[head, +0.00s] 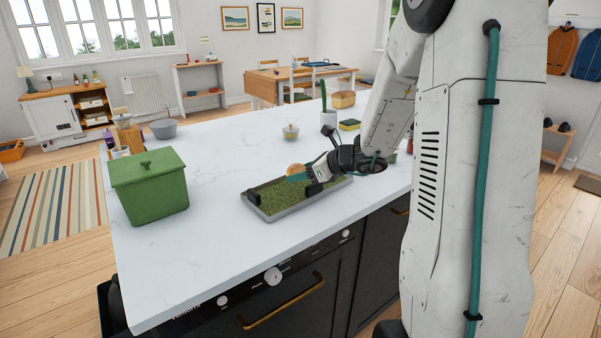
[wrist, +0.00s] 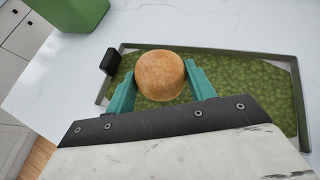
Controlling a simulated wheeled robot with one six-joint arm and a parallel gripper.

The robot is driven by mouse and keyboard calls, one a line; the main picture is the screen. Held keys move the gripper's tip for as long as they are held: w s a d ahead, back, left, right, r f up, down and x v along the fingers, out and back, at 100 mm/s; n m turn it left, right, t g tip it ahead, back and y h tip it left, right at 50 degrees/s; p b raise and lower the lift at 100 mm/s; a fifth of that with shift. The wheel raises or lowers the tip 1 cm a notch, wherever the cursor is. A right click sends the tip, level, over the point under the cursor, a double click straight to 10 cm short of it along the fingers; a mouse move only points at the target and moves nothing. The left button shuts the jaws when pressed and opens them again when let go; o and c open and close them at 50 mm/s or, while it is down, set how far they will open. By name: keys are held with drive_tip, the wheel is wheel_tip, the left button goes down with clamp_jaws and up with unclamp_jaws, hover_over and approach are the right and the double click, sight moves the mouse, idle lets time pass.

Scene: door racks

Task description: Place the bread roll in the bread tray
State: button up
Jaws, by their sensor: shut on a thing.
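The bread roll (wrist: 159,75) is round and golden brown. My gripper (wrist: 160,86) has its two teal fingers on either side of the roll and is shut on it. In the head view the roll (head: 295,169) shows at the tip of my gripper (head: 298,176), over the tray. The bread tray (head: 262,210) is a grey rectangular tray with a green patterned bottom and dark end handles. In the wrist view the tray (wrist: 285,112) lies behind and below the roll. I cannot tell whether the roll touches the tray bottom.
A green lidded bin (head: 150,190) stands on the white counter (head: 210,235) left of the tray. A white pot with a plant (head: 328,117), a small lidded jar (head: 290,132), a yellow-green sponge (head: 349,124) and a grey bowl (head: 163,129) stand farther back. The counter's front left is clear.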

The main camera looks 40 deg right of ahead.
drive_tip(key=shift+f, duration=0.6)
drive_tip(key=o, duration=1)
drive_tip(key=shift+c, duration=0.2)
